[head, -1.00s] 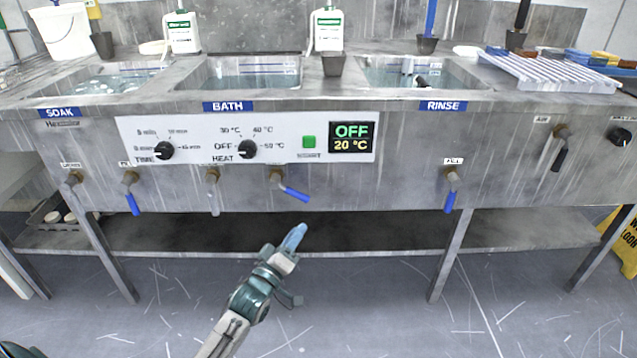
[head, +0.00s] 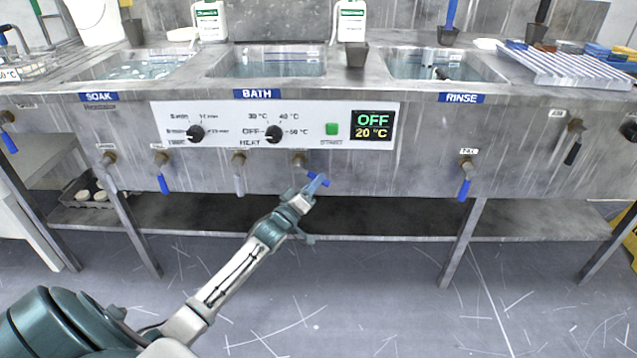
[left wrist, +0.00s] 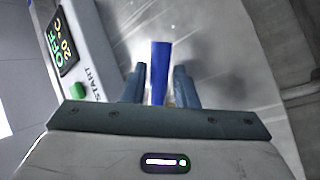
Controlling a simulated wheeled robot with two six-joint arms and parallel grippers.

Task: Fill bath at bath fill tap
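The bath (head: 222,68) is the middle basin behind the BATH label and has water in it. Below the panel, the bath fill tap (head: 299,160) has a blue lever (head: 325,182) slanting down to the right. My left gripper (head: 318,183) is at that lever and partly covers it in the head view. In the left wrist view the blue lever (left wrist: 160,70) lies between the two fingers of my left gripper (left wrist: 158,85), with a narrow gap on each side. The gripper looks open around it. My right gripper is out of view.
The control panel display (head: 373,126) reads OFF and 20 °C, with a green start button (head: 332,129) beside it. Other taps stand along the front, including a grey-handled one (head: 239,165) to the left and the rinse tap (head: 466,175). A shelf (head: 370,215) runs below.

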